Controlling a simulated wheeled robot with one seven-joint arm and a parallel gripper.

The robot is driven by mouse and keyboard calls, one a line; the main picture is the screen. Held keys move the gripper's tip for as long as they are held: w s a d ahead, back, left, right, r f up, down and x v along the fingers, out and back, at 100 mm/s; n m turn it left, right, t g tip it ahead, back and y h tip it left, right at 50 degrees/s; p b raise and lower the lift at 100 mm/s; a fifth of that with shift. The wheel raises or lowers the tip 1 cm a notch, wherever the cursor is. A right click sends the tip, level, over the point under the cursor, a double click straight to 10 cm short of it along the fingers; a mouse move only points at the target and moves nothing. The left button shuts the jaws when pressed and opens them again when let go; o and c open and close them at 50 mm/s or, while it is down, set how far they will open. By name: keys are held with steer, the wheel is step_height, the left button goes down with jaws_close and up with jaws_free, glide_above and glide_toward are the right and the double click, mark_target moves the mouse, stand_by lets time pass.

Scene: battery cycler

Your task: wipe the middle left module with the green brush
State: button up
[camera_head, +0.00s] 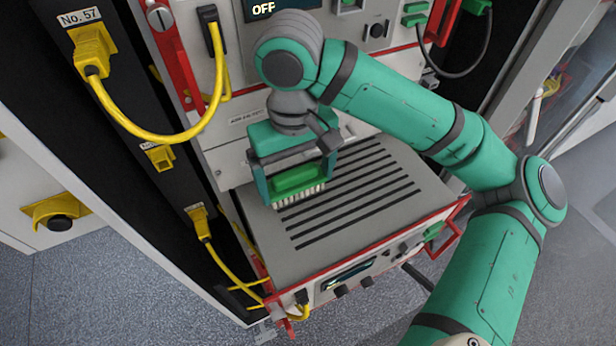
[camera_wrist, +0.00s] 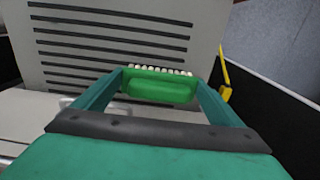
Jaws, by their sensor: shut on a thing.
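My gripper (camera_head: 298,180) is shut on the green brush (camera_head: 297,179), which has pale bristles pointing down. In the wrist view the brush (camera_wrist: 160,87) sits between the two fingers, its bristles toward the grey slotted top. A module (camera_head: 385,218) is pulled out of the rack, with a grey top, dark slots and a red-edged front. The brush is over the left rear part of this top. I cannot tell whether the bristles touch it. Which module is the middle left one is not clear from these views.
An upper module with an OFF display (camera_head: 264,8) is behind my arm. Yellow cables (camera_head: 150,135) hang from a dark side column labelled No. 57 at left. A yellow cable (camera_head: 232,275) runs to the pulled-out module's front. Floor (camera_head: 180,290) shows below.

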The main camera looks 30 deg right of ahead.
steer(key=shift+r, duration=2.4)
